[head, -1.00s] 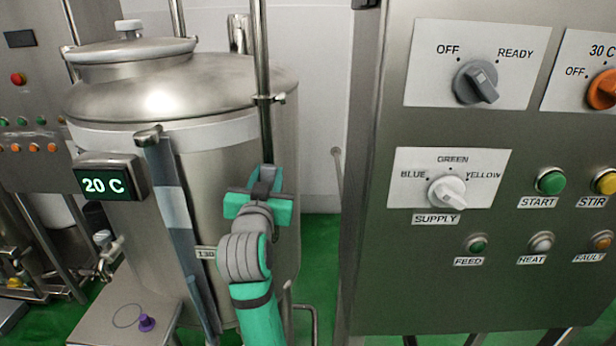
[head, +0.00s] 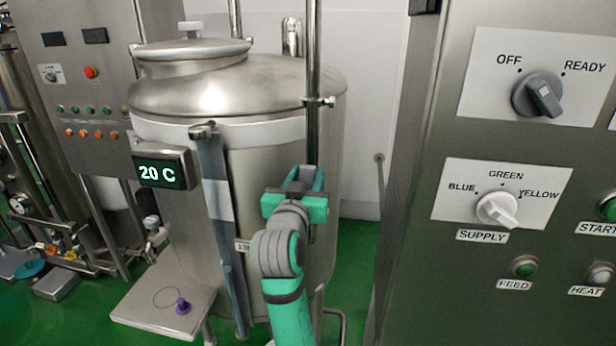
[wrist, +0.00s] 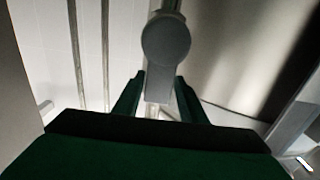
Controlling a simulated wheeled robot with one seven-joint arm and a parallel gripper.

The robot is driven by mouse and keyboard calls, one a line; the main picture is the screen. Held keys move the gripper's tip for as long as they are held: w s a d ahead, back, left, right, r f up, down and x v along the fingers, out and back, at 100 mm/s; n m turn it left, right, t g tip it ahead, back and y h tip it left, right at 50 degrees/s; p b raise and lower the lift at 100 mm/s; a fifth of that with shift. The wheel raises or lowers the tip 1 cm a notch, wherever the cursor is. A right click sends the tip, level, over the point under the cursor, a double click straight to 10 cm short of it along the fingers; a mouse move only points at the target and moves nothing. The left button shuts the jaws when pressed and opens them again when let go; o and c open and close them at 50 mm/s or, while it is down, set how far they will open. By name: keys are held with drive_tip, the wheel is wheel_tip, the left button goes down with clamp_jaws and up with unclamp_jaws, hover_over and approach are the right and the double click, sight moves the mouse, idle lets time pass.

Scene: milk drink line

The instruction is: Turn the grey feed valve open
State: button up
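In the wrist view, a grey round hub with a flat grey lever (wrist: 166,42) stands in front of a pale vertical pipe. It looks like the feed valve handle, and its lever points down, close to the right finger. I cannot tell whether they touch. My gripper (wrist: 158,103) has its two dark green fingers apart, with the pipe showing between them. In the head view, my gripper (head: 304,178) is in front of the vertical pipe (head: 313,130) beside the steel tank (head: 180,240). The valve is not clearly visible there.
A control panel (head: 450,280) with a grey OFF/READY knob (head: 540,96) and a white supply knob (head: 497,209) stands at the right. Green floor shows between tank and panel.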

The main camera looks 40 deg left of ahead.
drive_tip(key=shift+o, duration=0.5)
drive_tip(key=v, duration=1.1)
drive_tip(key=shift+w, duration=0.15)
